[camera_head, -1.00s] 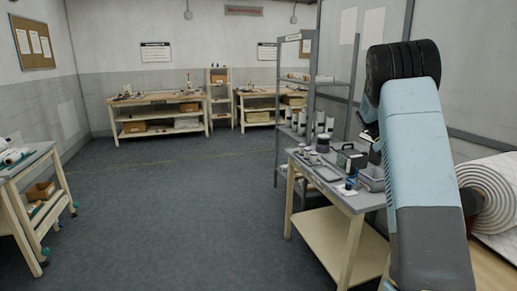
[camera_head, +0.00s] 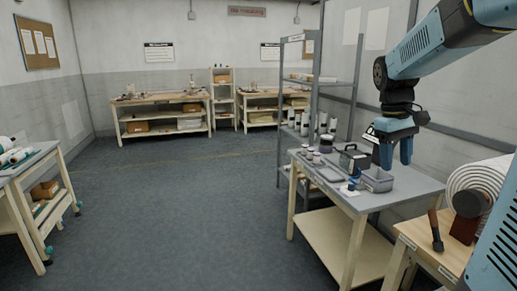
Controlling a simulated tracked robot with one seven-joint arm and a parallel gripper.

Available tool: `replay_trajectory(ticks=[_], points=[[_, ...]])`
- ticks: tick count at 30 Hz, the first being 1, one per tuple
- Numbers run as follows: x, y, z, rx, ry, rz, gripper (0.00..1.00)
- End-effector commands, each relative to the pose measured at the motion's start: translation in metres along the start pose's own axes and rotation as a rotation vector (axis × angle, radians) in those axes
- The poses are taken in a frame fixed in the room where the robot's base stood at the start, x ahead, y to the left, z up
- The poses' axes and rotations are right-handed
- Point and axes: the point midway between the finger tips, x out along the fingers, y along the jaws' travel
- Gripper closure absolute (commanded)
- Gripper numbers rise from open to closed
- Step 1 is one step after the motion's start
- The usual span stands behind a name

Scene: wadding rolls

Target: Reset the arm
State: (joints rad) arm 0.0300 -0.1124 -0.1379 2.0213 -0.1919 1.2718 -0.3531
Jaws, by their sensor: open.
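My gripper (camera_head: 395,160) hangs from my blue and black arm at the upper right, fingers pointing down. Its two blue fingers are apart, and nothing shows between them. It appears above or in front of the right side of the grey-topped table (camera_head: 395,192); the exact gap to the table cannot be told. My arm reaches in from the right edge of the picture.
The grey table holds a dark box (camera_head: 354,159), a grey bin (camera_head: 377,180) and several small jars. A metal shelf (camera_head: 312,75) stands behind it. A large white wadding roll (camera_head: 480,180) lies at the right. The middle floor (camera_head: 170,215) is clear.

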Motion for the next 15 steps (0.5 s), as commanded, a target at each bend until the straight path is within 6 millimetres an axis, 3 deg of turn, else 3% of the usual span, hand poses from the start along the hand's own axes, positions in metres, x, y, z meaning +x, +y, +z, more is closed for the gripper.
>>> replay_trajectory(ticks=[7, 15], points=[[-0.012, -0.044, 0.040, 0.069, 0.165, -0.012, 0.47], [-0.012, -0.089, 0.081, 0.151, 0.334, -0.035, 0.47]])
